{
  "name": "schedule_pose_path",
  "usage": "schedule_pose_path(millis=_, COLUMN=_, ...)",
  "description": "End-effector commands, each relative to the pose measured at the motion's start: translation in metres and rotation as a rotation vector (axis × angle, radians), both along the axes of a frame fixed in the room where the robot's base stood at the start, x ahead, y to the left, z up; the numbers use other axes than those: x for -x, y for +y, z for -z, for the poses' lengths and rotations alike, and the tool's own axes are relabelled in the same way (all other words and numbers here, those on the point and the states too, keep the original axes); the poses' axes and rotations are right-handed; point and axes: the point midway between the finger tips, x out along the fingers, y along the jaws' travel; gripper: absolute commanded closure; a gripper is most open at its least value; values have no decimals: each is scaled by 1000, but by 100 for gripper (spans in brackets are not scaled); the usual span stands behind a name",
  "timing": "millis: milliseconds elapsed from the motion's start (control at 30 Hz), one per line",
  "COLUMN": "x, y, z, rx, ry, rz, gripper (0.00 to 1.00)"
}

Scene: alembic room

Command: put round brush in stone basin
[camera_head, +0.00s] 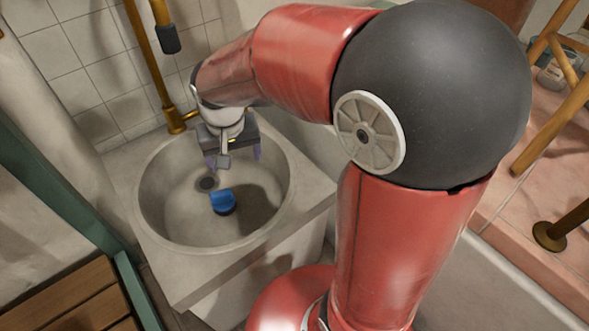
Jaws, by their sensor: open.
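The stone basin (156,232) is a round grey bowl in a square block, at the left of the head view. The round brush (222,199), with a blue top and a dark underside, rests inside the basin on its floor, close to the dark drain (207,184). My gripper (232,158) is open over the back part of the basin, pointing down, with purple fingertips. It is apart from the brush, behind and above it in the picture, and holds nothing that I can see.
A brass pipe (151,62) runs down the tiled wall to the basin's back edge. A wooden slatted surface (75,300) with a green frame lies at the lower left. Wooden legs (560,125) stand on pink tiles at the right.

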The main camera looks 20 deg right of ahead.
Motion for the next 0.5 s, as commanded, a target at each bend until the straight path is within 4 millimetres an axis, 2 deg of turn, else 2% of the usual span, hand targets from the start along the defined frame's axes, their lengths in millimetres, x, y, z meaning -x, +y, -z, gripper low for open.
schedule_pose_path(millis=33, x=16, y=-14, z=-20, rx=4, ry=-47, rz=-1, gripper=23)
schedule_pose_path(millis=200, x=71, y=-51, z=-61, rx=10, ry=-168, rz=-27, gripper=23)
schedule_pose_path(millis=400, x=128, y=-76, z=-79, rx=7, ry=-282, rz=-56, gripper=23)
schedule_pose_path(millis=500, x=144, y=-81, z=-81, rx=6, ry=-317, rz=-67, gripper=23)
